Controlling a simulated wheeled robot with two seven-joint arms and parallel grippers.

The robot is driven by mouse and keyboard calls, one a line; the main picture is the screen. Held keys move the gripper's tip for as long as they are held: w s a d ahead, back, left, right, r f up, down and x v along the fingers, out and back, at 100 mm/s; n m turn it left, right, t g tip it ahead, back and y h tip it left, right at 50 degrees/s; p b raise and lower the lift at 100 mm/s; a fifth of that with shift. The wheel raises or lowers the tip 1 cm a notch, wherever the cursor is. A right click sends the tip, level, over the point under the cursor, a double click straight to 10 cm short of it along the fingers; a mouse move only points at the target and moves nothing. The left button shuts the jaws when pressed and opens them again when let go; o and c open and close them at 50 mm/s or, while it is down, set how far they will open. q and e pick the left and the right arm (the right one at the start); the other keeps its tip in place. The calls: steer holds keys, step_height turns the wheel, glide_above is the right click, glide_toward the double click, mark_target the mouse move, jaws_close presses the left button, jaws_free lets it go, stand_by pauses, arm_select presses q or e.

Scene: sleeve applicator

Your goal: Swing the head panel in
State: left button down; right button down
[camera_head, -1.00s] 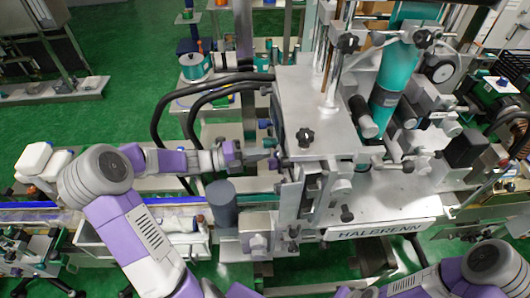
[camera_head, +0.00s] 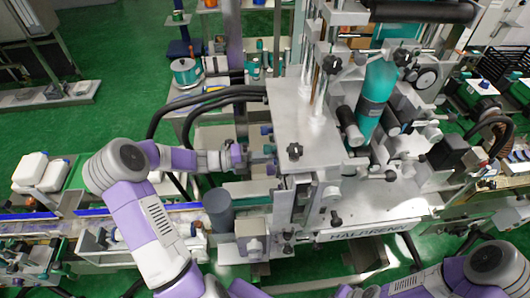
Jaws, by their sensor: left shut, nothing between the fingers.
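The sleeve applicator (camera_head: 365,232), a silver machine marked HALBRENN, fills the middle and right of the head view. Its flat upper plate (camera_head: 305,118) carries a black knob, with upright rods and a teal cylinder (camera_head: 375,95) behind. I cannot tell for certain which plate is the head panel. My left gripper (camera_head: 264,155) points right at the machine's left side, just below and left of that plate. It is shut with nothing in it. Whether its tips touch the machine is unclear. My right arm crosses the bottom right; its gripper does not show.
Black hoses (camera_head: 195,103) arch into the machine just behind my left gripper. A dark grey cylinder (camera_head: 219,210) stands below my left forearm. A conveyor (camera_head: 95,212) runs to the left. White containers (camera_head: 42,172) stand at far left. Green floor is free at upper left.

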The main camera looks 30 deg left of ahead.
arm_select(q)
steer(key=shift+w+d+g+p, duration=0.15)
steer(key=shift+d+g+p, duration=0.05)
steer(key=shift+g+p, duration=0.1)
arm_select(e)
steer(key=shift+s+d+r, duration=0.1)
steer(key=shift+s+r, duration=0.05)
steer(key=shift+r, duration=0.5)
